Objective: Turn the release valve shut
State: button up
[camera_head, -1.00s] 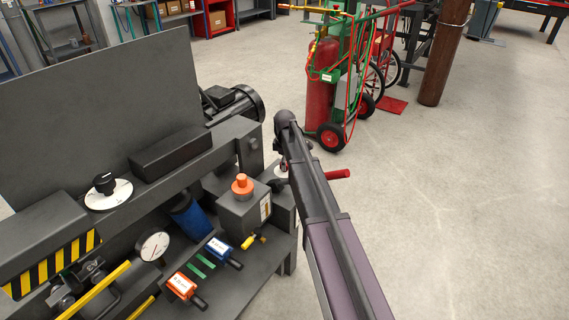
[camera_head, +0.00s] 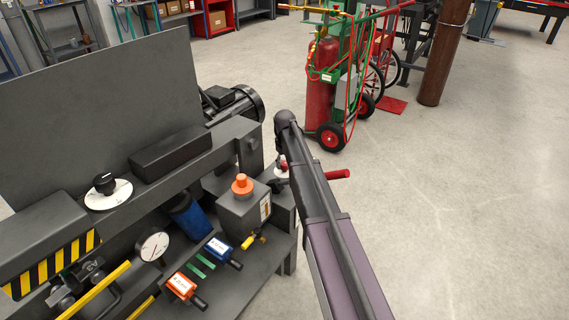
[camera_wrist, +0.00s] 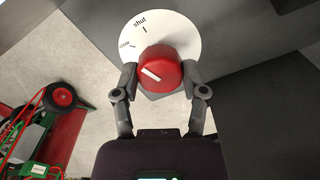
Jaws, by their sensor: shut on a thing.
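The release valve shows in the wrist view as a red round knob (camera_wrist: 161,72) with a white pointer bar, in front of a white dial (camera_wrist: 187,31). The dial carries the words "shut" at its top and "slow" to the left of that, each with a tick. The pointer bar slants left and slightly up, lower than the "slow" tick. My gripper (camera_wrist: 160,80) has one finger on each side of the knob and is shut on it. In the head view my arm hides the gripper and most of the valve.
A grey bench holds a gauge (camera_head: 152,245), an orange-topped grey box (camera_head: 243,206), blue (camera_head: 222,252) and orange (camera_head: 183,288) valve blocks, and a black knob on a white dial (camera_head: 107,192). A red-handled lever (camera_head: 337,174) sticks out right. A gas-bottle cart (camera_head: 322,100) stands behind; floor at right is clear.

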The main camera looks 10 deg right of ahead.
jog(key=m, duration=0.3)
jog(key=shift+s+m, duration=0.15)
jog(key=shift+m, duration=0.15)
dwell(0.4)
jog(key=o, duration=1.1)
jog(key=shift+o, duration=0.2)
